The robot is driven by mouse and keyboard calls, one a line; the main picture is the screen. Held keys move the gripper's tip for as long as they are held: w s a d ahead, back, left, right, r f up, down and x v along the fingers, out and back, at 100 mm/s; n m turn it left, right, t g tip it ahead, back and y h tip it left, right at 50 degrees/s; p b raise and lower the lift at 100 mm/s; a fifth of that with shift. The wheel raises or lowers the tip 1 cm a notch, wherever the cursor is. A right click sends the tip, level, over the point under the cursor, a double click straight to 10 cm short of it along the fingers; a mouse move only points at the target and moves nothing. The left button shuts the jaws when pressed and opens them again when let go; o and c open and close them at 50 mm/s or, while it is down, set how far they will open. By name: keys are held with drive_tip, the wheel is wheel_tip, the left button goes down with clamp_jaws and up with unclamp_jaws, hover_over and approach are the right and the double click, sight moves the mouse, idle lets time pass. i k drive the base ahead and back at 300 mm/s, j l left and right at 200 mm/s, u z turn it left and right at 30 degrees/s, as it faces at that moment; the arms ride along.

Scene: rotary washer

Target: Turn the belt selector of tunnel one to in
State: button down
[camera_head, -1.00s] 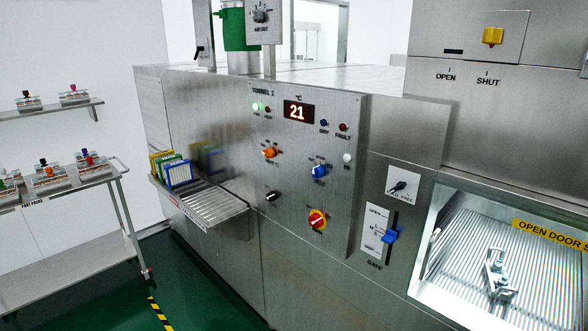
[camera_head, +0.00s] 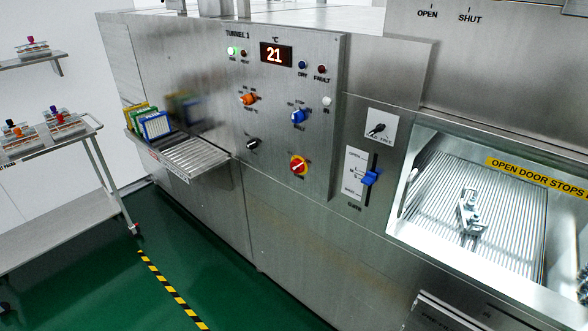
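The tunnel 1 panel (camera_head: 262,150) is a steel plate on the machine front, in the middle of the head view. It carries an orange knob (camera_head: 249,98) at left, a blue knob (camera_head: 298,116) at right, a black knob (camera_head: 253,144) below the orange one, and a red knob on a yellow plate (camera_head: 298,166) at lower right. The knob labels are too small to read, so I cannot tell which one is the belt selector or its setting. My gripper is not in view.
A red display (camera_head: 275,55) reads 21. A roller shelf (camera_head: 196,160) with framed racks juts out left of the panel. A blue gate lever (camera_head: 370,178) and lit chamber (camera_head: 470,205) are at right. A trolley (camera_head: 50,205) stands left; green floor (camera_head: 220,245) is clear.

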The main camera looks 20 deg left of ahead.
sight(296, 116)
drive_tip(key=u, duration=1.35)
